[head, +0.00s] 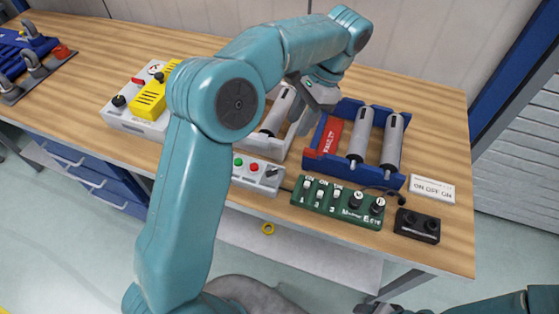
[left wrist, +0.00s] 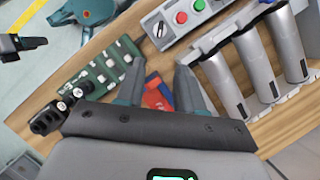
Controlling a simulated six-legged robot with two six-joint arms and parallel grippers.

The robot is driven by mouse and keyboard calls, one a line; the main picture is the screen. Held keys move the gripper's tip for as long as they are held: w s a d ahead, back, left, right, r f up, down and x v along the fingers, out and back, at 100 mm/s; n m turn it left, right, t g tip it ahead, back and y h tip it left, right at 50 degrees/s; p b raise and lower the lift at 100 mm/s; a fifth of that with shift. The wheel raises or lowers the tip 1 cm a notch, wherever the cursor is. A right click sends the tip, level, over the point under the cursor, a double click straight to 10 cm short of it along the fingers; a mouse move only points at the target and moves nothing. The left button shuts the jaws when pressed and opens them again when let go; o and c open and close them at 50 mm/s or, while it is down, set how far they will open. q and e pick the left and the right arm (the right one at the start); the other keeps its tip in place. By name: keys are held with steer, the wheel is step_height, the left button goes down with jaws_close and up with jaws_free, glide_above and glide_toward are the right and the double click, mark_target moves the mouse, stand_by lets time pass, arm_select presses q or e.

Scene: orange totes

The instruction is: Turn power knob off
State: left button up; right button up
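A grey control box (head: 258,175) with a green button, a red button and a black rotary knob (head: 271,172) lies near the table's front edge. In the left wrist view this knob (left wrist: 160,29) is beside the red button. A green switch panel (head: 335,202) right of it carries several toggles and two black knobs (head: 366,202). I cannot tell which knob is the power knob. My left gripper (head: 318,92) is above the trays, apart from the knobs; its fingers (left wrist: 160,90) are spread with nothing held. My right gripper (head: 378,307) is partly cut off at the bottom edge.
A blue tray (head: 322,158) holds grey cylinders and a red piece. A grey tray (head: 277,146) also holds cylinders. A black box (head: 417,226) and an ON OFF ON plate (head: 431,187) stand right. A white box (head: 136,120) with a yellow block (head: 154,95) stands left.

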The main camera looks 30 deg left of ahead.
mark_target(272, 171)
arm_select(q)
steer(key=x, duration=1.5)
steer(key=shift+s+a+r+p, duration=0.1)
steer(key=shift+s+a+p, duration=0.2)
steer(key=shift+s, duration=0.15)
steer(key=shift+w+f, duration=0.1)
steer(key=shift+f, duration=0.35)
steer(key=shift+c, duration=0.3)
jaws_close()
